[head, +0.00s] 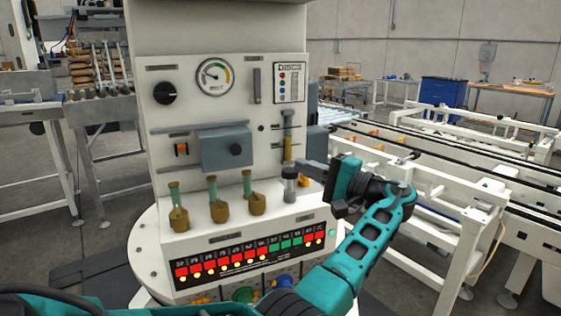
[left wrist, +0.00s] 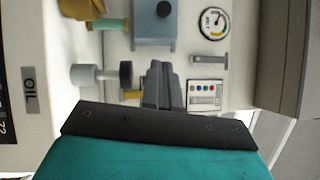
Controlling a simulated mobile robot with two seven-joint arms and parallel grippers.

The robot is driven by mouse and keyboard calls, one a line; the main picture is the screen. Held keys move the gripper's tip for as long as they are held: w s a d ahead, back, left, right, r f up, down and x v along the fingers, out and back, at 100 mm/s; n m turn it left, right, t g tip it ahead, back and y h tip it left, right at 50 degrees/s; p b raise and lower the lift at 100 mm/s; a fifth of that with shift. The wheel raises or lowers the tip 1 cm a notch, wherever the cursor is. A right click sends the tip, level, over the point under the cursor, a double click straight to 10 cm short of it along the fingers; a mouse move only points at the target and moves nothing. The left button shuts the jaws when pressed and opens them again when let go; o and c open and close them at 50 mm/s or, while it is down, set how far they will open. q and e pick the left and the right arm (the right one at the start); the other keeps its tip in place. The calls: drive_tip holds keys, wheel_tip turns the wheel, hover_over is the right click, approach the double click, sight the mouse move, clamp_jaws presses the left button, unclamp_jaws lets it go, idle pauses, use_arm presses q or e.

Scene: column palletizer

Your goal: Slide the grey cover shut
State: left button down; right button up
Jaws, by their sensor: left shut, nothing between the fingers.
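The grey cover (head: 227,147) is a box-like piece with a dark round knob (head: 236,150) on the white panel front. It sits toward the right of its two horizontal rails, and an orange switch (head: 181,149) shows uncovered to its left. The cover also appears at the top of the left wrist view (left wrist: 152,32). My left gripper (head: 304,165) is to the right of the cover and apart from it, near a grey cylinder with a dark cap (head: 290,187). Its fingers (left wrist: 160,66) are together and empty. My right gripper is not in view.
Several green-necked brown bottle-like pieces (head: 217,209) stand on the ledge below the cover. A black dial (head: 165,93) and a round gauge (head: 215,77) are above it. A vertical slot with a yellow piece (head: 288,149) is to its right. White conveyors (head: 430,180) run at the right.

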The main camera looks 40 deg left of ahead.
use_arm(q)
drive_tip(key=p, duration=0.1)
approach(226, 149)
drive_tip(key=w, duration=0.5)
drive_tip(key=s+a, duration=0.1)
drive_tip(key=s+a+p, duration=0.1)
drive_tip(key=s+a, duration=0.1)
drive_tip(key=shift+r, duration=0.4)
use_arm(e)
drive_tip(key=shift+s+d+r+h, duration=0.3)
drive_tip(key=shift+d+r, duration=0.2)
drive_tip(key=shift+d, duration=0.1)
